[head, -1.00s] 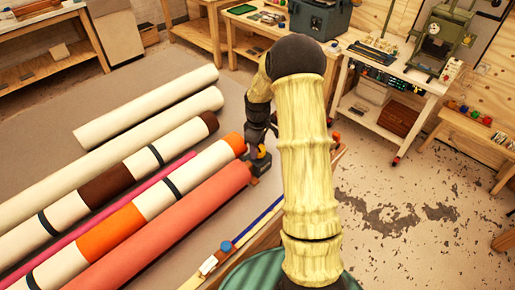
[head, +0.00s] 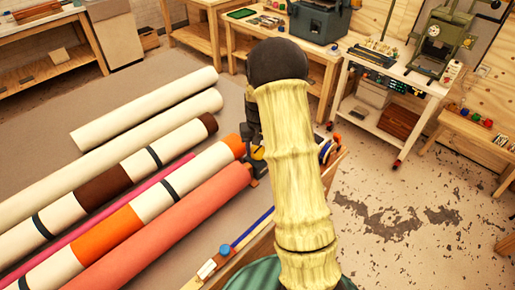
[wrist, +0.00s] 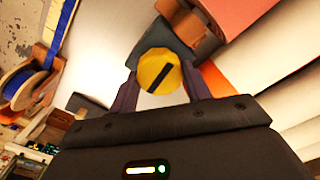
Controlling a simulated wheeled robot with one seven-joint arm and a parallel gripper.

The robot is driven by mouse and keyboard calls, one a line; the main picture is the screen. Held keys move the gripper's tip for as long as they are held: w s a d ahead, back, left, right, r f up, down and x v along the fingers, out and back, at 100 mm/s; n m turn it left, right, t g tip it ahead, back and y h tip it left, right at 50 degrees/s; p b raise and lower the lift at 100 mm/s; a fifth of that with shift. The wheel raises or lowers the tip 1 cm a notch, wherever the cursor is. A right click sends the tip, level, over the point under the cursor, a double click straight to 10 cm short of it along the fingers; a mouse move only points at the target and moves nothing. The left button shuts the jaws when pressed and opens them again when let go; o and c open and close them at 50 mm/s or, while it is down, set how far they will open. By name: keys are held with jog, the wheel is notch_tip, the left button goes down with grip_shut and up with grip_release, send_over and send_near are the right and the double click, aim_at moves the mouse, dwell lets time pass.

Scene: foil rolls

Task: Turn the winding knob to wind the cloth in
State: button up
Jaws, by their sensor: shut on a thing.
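The yellow winding knob (wrist: 160,72) with a black bar across its face sits between the fingers of my gripper (wrist: 164,88) in the wrist view. The fingers are shut on its two sides. The knob is on a dark block (wrist: 172,42). In the head view the knob (head: 258,153) is small, near the right ends of the orange-and-white striped roll (head: 222,157) and the salmon roll (head: 180,225). My arm rises in front and hides part of the area right of the knob.
Cream rolls (head: 150,110) and a brown-striped roll (head: 105,188) lie at the left. Workbenches (head: 285,45) and a white cart (head: 375,100) stand behind. Open floor lies at right.

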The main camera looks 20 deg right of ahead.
jog(key=m, duration=0.3)
jog(key=shift+s+d+m, duration=0.1)
jog(key=shift+m, duration=0.2)
jog(key=m, duration=0.4)
jog(key=shift+f, duration=0.1)
jog(key=shift+m, duration=0.3)
jog(key=o, duration=1)
